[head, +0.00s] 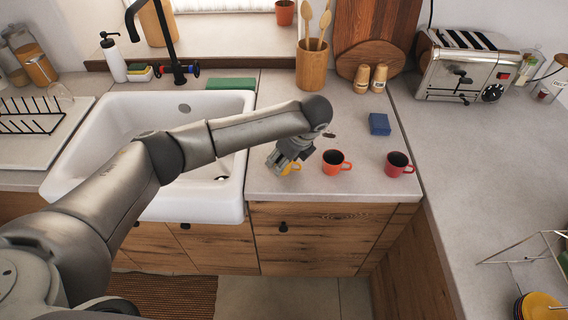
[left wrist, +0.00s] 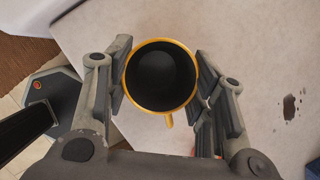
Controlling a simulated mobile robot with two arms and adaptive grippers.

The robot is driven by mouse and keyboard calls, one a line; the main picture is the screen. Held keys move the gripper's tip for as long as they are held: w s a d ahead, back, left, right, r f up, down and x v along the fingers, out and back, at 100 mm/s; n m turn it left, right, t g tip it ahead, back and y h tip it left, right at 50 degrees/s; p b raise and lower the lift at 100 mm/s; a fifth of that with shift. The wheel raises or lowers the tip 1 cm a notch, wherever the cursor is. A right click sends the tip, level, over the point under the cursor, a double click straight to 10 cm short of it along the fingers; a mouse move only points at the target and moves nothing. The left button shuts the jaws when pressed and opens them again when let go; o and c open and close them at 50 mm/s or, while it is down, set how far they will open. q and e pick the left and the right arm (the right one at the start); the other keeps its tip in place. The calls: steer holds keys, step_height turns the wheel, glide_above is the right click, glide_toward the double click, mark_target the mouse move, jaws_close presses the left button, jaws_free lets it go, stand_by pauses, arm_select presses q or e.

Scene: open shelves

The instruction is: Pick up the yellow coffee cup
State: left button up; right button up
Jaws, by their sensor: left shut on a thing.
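The yellow coffee cup (head: 291,168) is on the counter right of the sink, mostly hidden behind my left gripper (head: 284,162) in the head view. In the left wrist view the yellow cup (left wrist: 161,106) shows from above, with a yellow rim, a dark empty inside and its handle pointing down in the picture. The fingers of my left gripper (left wrist: 160,85) are closed on its two opposite sides. I cannot tell whether the cup is touching the counter. My right gripper is in neither view.
An orange cup (head: 336,168) and a red cup (head: 398,165) stand to the right on the counter (head: 350,189). A blue block (head: 379,124) lies behind them. The white sink (head: 85,170) is to the left, and a toaster (head: 466,70) stands at the back right.

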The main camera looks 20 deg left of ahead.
arm_select(q)
steer(key=shift+c, duration=0.9)
steer(key=shift+r, duration=0.55)
steer(key=s+d+r, duration=0.7)
steer(key=s+r, duration=0.5)
steer(key=shift+d, duration=0.25)
steer(key=shift+f, duration=0.1)
